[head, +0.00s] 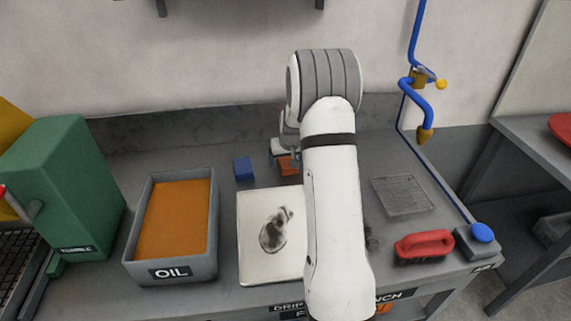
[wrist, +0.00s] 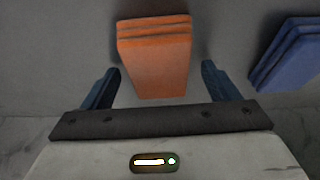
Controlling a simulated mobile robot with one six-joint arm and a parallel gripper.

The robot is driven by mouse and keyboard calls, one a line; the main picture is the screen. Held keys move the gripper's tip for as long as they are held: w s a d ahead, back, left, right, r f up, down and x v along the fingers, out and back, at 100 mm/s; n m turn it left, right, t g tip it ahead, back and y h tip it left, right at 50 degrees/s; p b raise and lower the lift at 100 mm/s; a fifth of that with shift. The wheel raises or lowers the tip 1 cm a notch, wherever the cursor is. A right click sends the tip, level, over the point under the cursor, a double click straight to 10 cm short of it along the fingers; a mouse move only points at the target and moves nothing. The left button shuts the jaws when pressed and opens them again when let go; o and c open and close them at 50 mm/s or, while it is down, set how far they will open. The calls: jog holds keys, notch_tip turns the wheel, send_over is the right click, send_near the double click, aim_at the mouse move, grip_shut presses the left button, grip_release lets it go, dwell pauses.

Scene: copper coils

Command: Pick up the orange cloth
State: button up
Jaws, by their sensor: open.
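The orange cloth (wrist: 155,62) is a folded stack lying on the grey bench. In the wrist view it sits between and just beyond the two fingertips of my open gripper (wrist: 160,80), with a gap on each side. In the head view only a small part of the orange cloth (head: 289,166) shows, beside my gripper and partly hidden by my arm. My gripper holds nothing.
A folded blue cloth (head: 243,169) lies left of the orange one; it also shows in the wrist view (wrist: 290,55). A white tray (head: 253,265) with a grey smudged item, an OIL bin (head: 170,268), a red brush (head: 424,244) and a wire rack (head: 403,195) stand around.

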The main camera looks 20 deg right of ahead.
aim_at(287, 160)
jog(key=shift+f, duration=0.15)
jog(key=c, duration=1.1)
jog(key=shift+r, duration=0.3)
notch_tip(287, 160, up, 10)
jog(key=shift+f, duration=0.1)
jog(key=o, duration=0.5)
jog(key=shift+c, duration=0.2)
jog(key=c, duration=0.3)
jog(key=shift+s, duration=0.1)
